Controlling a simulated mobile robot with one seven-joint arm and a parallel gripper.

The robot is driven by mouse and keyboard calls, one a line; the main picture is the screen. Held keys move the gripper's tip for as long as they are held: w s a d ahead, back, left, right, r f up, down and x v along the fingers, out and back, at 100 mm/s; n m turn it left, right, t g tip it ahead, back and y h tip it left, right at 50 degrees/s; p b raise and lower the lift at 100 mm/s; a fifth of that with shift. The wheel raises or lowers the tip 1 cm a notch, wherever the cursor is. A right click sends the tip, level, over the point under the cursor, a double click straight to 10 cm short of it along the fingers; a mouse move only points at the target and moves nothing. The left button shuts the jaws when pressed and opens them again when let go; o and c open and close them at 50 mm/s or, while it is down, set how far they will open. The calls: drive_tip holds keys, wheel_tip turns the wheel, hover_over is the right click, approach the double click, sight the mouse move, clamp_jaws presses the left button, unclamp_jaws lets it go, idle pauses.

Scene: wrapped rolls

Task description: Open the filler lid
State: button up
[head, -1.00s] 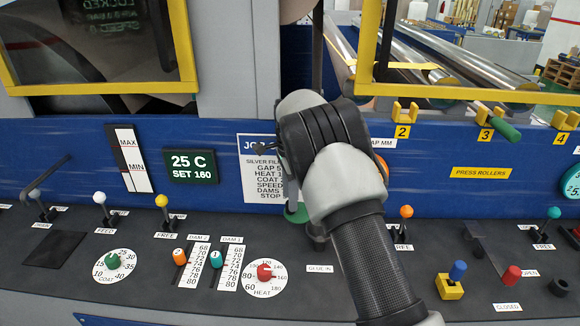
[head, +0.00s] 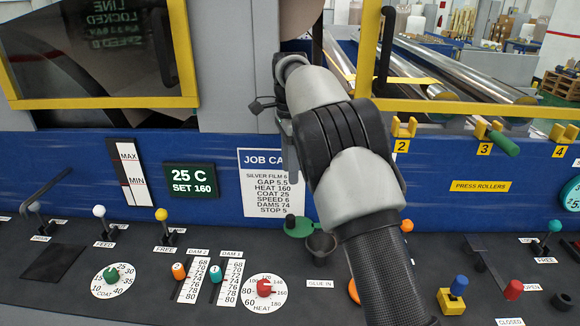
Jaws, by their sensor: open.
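A green disc-shaped lid (head: 299,227) with a dark knob lies on the dark console, below the job card. A dark round cup-like filler opening (head: 321,244) is right beside it, partly behind my arm. The lid sits to the left of the opening and does not cover the part of it that shows. The GLUE IN label (head: 320,284) is in front of them. My gripper (head: 290,134) is above and behind the lid, in front of the blue panel, apart from the lid. It is open; its fingertips are mostly hidden by my wrist.
Coloured levers and the red heat dial (head: 264,288) stand on the console to the left. An orange-topped lever (head: 407,226) and a yellow block with a blue knob (head: 453,290) are to the right. The yellow guard frame (head: 470,107) and rollers are behind.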

drive_tip(key=shift+s+f+b, duration=0.1)
drive_tip(key=shift+f+b, duration=0.05)
drive_tip(key=shift+b, duration=0.15)
drive_tip(key=c, duration=0.6)
drive_tip(key=s+n+b, duration=0.1)
drive_tip(key=b, duration=0.1)
drive_tip(key=s+f+n+t+b, duration=0.1)
drive_tip(key=s+f+n+b, duration=0.1)
drive_tip(key=n+b, duration=0.1)
drive_tip(key=shift+f+b, duration=0.1)
drive_tip(key=shift+b, duration=0.25)
clamp_jaws()
drive_tip(key=s+f+n+t+b, duration=0.3)
drive_tip(key=s+f+n+b, duration=0.1)
drive_tip(key=s+n+b, duration=0.4)
drive_tip(key=w+f+n, duration=0.1)
drive_tip(key=w+f, duration=0.6)
drive_tip(key=f, duration=0.2)
drive_tip(key=shift+n, duration=0.3)
drive_tip(key=shift+w+a, duration=0.15)
